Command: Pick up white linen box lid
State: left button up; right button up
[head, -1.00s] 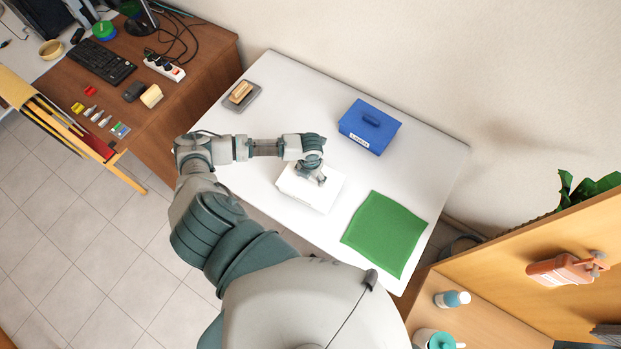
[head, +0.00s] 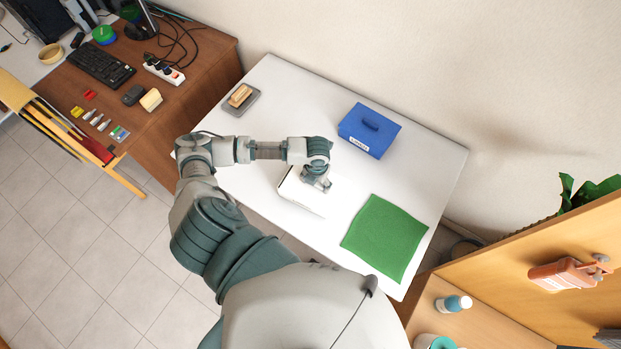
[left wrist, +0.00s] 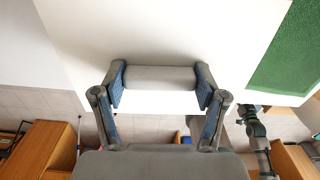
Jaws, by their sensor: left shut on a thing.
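The white linen box lid (head: 304,194) is at the front middle of the white table in the head view, under my left gripper (head: 319,183). My left gripper is shut on the lid's grey handle. In the left wrist view, the handle (left wrist: 160,78) lies between the two fingers of the left gripper (left wrist: 161,92). The lid's left edge shows a darker line beneath it and looks slightly raised. My wrist hides part of the lid, and its white blends with the table. A grey arm, apparently my right one, shows small in the wrist view; its gripper is unclear.
A blue lidded box (head: 369,131) stands behind and right of the lid. A green cloth (head: 385,238) lies to the right. A grey tray (head: 240,101) with a brush-like item sits at the far left corner of the table (head: 285,90). Bare tabletop lies between them.

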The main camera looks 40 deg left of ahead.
pick_arm(q)
jog(key=s+d+r+b, duration=0.1)
jog(key=s+d, duration=0.2)
jog(key=d, duration=0.9)
jog(key=shift+d+r+n, duration=0.15)
jog(key=shift+d+n, duration=0.1)
jog(key=shift+n, duration=0.05)
